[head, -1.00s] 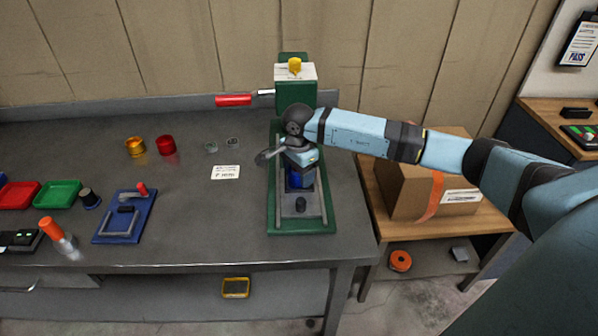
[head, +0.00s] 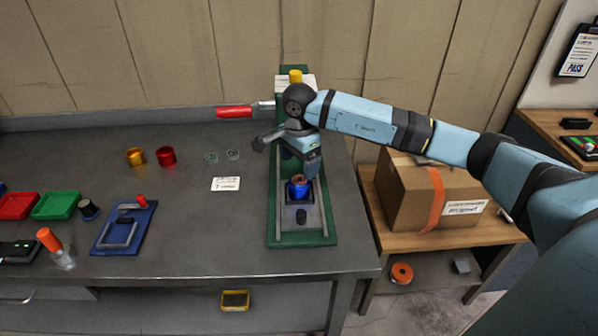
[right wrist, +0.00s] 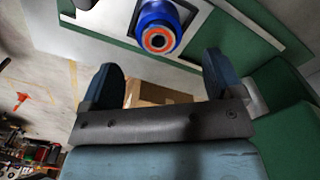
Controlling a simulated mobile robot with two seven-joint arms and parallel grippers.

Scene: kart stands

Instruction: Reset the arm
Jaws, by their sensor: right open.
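My right arm reaches in from the right in the head view, its gripper (head: 301,164) over the green press (head: 277,222). The gripper is open and empty, its two fingers apart in the right wrist view (right wrist: 163,72). A blue cylinder with an orange ring on its top (head: 299,190) stands upright on the press bed. It shows clear of the fingers in the right wrist view (right wrist: 158,28). The press's red lever handle (head: 234,112) sticks out to the left, near my wrist. My left gripper is not in view.
A gold cup (head: 136,157), a red cup (head: 166,156) and a white card (head: 226,184) are on the grey bench to the left. A blue fixture (head: 124,230) and red and green trays (head: 56,206) lie further left. A cardboard box (head: 408,200) stands on the right-hand table.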

